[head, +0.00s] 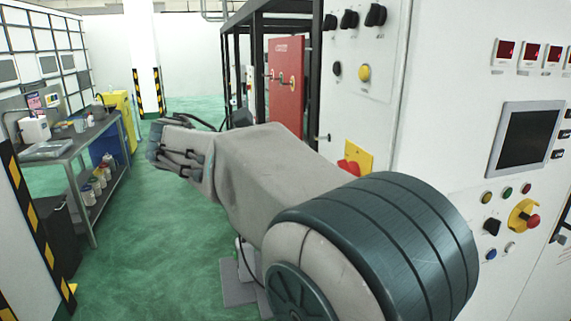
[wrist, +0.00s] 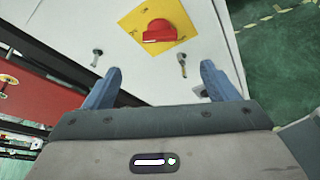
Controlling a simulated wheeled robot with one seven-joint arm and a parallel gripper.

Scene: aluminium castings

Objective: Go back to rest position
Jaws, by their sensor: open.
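My gripper (wrist: 160,88) shows in the wrist view with its two blue fingers spread apart and nothing between them. Beyond the fingertips is a white panel with a red rotary switch (wrist: 158,31) on a yellow plate (wrist: 181,17). The fingers are apart from the switch. The red switch (head: 348,168) also shows there, partly hidden behind my arm.
A white control cabinet (head: 450,100) with knobs, buttons and a dark screen (head: 527,138) stands close on the right. A red panel (head: 286,85) in a black frame is behind my arm. A workbench (head: 85,140) stands at the left. Green floor (head: 150,240) between is clear.

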